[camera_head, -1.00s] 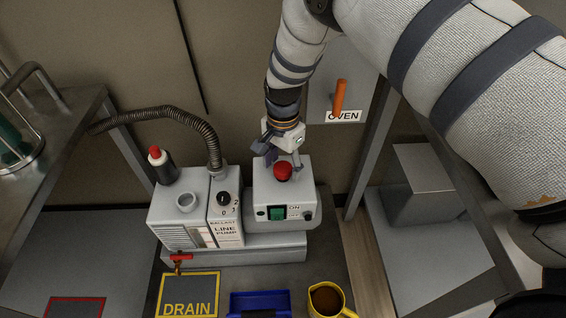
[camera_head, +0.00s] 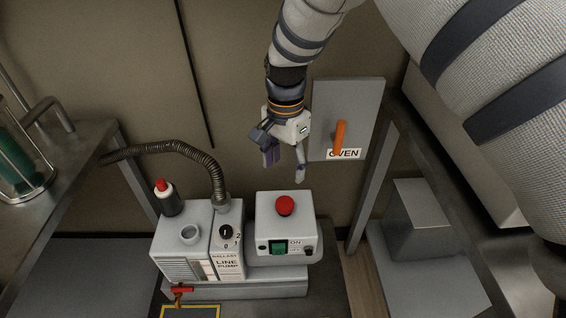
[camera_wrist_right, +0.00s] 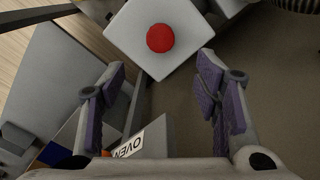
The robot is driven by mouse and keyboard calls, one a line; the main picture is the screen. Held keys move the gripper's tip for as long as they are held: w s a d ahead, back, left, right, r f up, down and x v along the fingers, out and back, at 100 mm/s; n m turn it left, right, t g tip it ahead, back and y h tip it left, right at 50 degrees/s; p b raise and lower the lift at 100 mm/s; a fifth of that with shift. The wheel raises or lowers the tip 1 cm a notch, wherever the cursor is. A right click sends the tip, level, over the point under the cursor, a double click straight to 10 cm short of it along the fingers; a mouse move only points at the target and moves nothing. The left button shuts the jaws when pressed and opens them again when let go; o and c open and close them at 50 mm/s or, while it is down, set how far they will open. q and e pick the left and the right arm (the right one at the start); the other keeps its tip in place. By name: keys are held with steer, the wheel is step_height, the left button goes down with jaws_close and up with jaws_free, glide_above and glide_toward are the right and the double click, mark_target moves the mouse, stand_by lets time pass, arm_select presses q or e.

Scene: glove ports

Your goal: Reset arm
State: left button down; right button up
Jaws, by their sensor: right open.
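My right arm comes in from the upper right in the head view. Its right gripper (camera_head: 285,170) is open and empty, above and behind the white control box. The box (camera_head: 270,222) carries a red mushroom button (camera_head: 285,206) on top and a green switch (camera_head: 279,248) on its front. In the right wrist view, the red button (camera_wrist_right: 160,38) on the white box (camera_wrist_right: 125,30) lies beyond the spread fingers (camera_wrist_right: 165,100), with nothing between them. My left gripper is not in view.
A line pump (camera_head: 190,250) with a ribbed hose (camera_head: 185,147) and a black bottle (camera_head: 172,205) stands left of the box. An OVEN panel with an orange handle (camera_head: 340,137) is right of the gripper. Metal benches flank both sides, the left bench (camera_head: 75,150) holding a green-filled vessel (camera_head: 15,165).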

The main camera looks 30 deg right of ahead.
steer(key=s+f+n+g+p, duration=0.1)
steer(key=s+f+n, duration=0.2)
steer(key=s+f, duration=0.6)
steer(key=s+f+n+g+p, duration=0.15)
steer(key=s+f+n, duration=0.3)
steer(key=s, duration=0.75)
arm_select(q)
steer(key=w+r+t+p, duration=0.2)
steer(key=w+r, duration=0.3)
arm_select(e)
steer(key=s+a+n, duration=0.2)
steer(key=s+n, duration=0.4)
steer(key=s, duration=1.6)
steer(key=shift+s+r, duration=0.15)
steer(key=shift+r, duration=0.3)
